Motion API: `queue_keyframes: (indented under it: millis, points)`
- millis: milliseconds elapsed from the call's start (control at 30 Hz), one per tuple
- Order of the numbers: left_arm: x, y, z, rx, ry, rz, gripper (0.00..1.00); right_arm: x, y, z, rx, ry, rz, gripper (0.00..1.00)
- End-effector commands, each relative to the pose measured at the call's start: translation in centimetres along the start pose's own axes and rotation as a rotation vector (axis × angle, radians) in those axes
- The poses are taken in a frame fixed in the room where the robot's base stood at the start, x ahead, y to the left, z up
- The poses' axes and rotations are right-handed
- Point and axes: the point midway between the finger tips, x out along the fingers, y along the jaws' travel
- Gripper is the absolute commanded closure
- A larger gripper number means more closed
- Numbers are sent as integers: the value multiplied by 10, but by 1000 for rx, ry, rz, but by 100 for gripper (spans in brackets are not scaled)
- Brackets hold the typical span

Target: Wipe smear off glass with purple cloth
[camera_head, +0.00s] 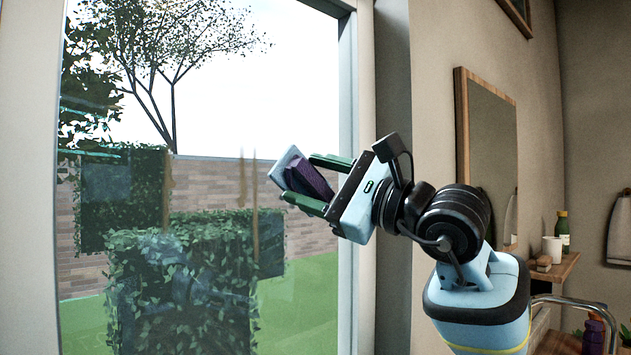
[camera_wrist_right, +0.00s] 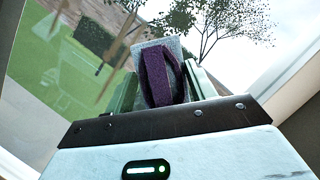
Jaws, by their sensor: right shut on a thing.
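My right gripper (camera_head: 303,179) is shut on the purple cloth (camera_head: 311,181), which is folded around or against a pale grey pad (camera_head: 287,163). In the right wrist view the cloth (camera_wrist_right: 156,80) sits between the green fingers, with the pad's pale face (camera_wrist_right: 172,46) behind it. The glass (camera_head: 215,130) is a tall window pane left of the gripper. Brown vertical streaks of smear (camera_head: 254,205) run down it, left of the cloth; they also show in the right wrist view (camera_wrist_right: 107,86). I cannot tell whether the pad touches the glass. My left gripper is not in view.
The window's frame (camera_head: 347,100) stands just behind the right gripper.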

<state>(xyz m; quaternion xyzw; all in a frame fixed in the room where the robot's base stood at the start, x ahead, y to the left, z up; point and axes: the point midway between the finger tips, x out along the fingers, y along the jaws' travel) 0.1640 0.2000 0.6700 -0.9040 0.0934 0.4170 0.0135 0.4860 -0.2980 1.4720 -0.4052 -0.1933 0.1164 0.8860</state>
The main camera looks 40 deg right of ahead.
Motion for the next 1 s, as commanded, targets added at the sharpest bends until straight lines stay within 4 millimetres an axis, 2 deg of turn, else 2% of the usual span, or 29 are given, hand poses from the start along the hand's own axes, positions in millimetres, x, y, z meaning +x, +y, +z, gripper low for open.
queue_keyframes:
  millis: [1000]
  points:
    - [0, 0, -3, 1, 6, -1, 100, 12, 0, -5, 1, -1, 1, 63]
